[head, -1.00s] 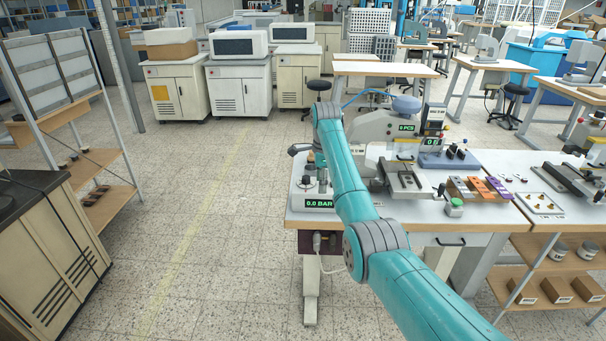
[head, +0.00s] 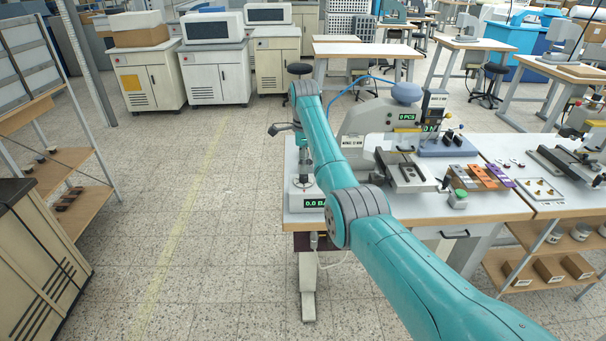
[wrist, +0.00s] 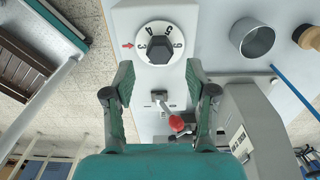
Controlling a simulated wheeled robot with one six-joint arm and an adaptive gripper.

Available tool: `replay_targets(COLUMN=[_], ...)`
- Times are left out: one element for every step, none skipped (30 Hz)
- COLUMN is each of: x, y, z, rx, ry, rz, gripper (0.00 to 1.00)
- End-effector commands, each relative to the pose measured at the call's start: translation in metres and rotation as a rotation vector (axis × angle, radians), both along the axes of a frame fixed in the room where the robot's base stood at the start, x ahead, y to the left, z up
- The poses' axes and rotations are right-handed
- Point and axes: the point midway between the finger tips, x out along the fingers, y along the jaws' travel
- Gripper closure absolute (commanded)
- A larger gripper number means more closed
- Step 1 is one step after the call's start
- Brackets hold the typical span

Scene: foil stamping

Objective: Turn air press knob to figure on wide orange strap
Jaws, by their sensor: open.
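The air press knob (wrist: 159,45) is a dark grip on a round white dial with figures around it. A red arrow (wrist: 128,45) beside the dial points at it from the left. My gripper (wrist: 159,76) is open and empty, its fingertips on either side just below the dial, apart from the knob. In the head view my arm hides part of the regulator; its green display (head: 314,203) starts with 0.0. The orange strap (head: 480,176) lies on the bench between a brown and a purple one. Any figure on it is too small to read.
The foil press (head: 400,118) stands on the bench right of my arm. In the wrist view a red-tipped lever (wrist: 176,122) sits between my fingers, further down, and a metal cup (wrist: 252,38) stands at right. Open floor lies left of the bench.

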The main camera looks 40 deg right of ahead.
Motion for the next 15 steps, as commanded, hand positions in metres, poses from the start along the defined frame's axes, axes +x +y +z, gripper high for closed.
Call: replay_targets(x=[0.000,0.000,0.000,0.000,0.000,0.000,0.000,0.000,0.000,0.000,0.000,0.000,0.000,0.000,0.000], y=[0.000,0.000,0.000,0.000,0.000,0.000,0.000,0.000,0.000,0.000,0.000,0.000,0.000,0.000,0.000], z=[-0.010,-0.015,-0.021,-0.025,-0.028,-0.033,-0.036,-0.039,-0.042,-0.044,-0.046,-0.047,-0.048,-0.048,-0.049], rx=[0.001,0.001,0.001,0.001,0.001,0.001,0.001,0.001,0.000,0.000,0.000,0.000,0.000,0.000,0.000], ry=[0.002,0.002,0.002,0.001,0.001,0.001,0.001,0.001,0.000,0.000,0.000,0.000,0.000,0.000,0.000], rz=[0.000,0.000,0.000,0.000,0.000,0.000,0.000,0.000,0.000,0.000,0.000,0.000,0.000,0.000,0.000], gripper=[0.43,0.43,0.43,0.43,0.43,0.43,0.43,0.43,0.43,0.43,0.43,0.43,0.43,0.43,0.43])
